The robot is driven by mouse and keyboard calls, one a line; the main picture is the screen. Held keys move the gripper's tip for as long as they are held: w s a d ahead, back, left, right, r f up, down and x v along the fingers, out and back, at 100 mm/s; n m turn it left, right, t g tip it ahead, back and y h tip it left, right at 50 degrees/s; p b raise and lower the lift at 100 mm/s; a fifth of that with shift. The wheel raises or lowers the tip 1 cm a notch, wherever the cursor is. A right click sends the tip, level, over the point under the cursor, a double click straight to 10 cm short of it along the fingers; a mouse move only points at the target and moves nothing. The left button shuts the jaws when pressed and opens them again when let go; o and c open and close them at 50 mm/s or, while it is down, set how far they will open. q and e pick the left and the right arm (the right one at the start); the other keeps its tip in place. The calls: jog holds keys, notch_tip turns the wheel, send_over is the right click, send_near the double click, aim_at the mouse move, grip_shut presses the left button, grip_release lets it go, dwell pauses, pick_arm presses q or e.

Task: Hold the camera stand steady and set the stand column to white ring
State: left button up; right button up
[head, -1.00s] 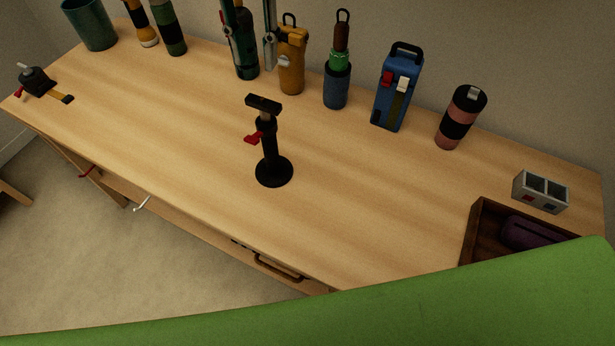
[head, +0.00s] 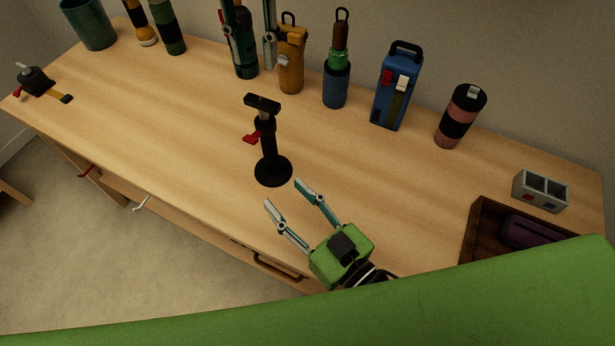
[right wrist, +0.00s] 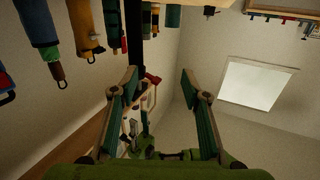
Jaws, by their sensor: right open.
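The black camera stand (head: 270,145) stands upright near the middle of the wooden table on a round base.
Along the back stand a dark green bottle, an orange bottle (head: 291,62), a blue bottle (head: 336,88), a blue case (head: 397,90) and a pink-black bottle (head: 460,118). A wooden tray (head: 470,228) and grey box (head: 540,192) are right.

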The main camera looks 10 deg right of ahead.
aim_at(272, 141)
jog(key=w+d+r, duration=0.2)
jog(key=w+d, duration=0.1)
jog(key=w, duration=0.1)
jog(key=shift+t+h, duration=0.3)
jog(key=x, duration=1.2)
jog(key=shift+w+f, duration=0.15)
jog(key=shift+w, duration=0.2)
pick_arm(q)
jog(key=shift+s+a, duration=0.1)
pick_arm(e)
grip_shut()
pick_arm(q)
jog(key=o, duration=0.6)
jog(key=shift+r, duration=0.15)
jog(key=o, duration=0.5)
notch_tip(272, 141, up, 2)
jog(key=shift+m, duration=0.8)
notch_tip(272, 141, down, 12)
jog(key=shift+r, duration=0.1)
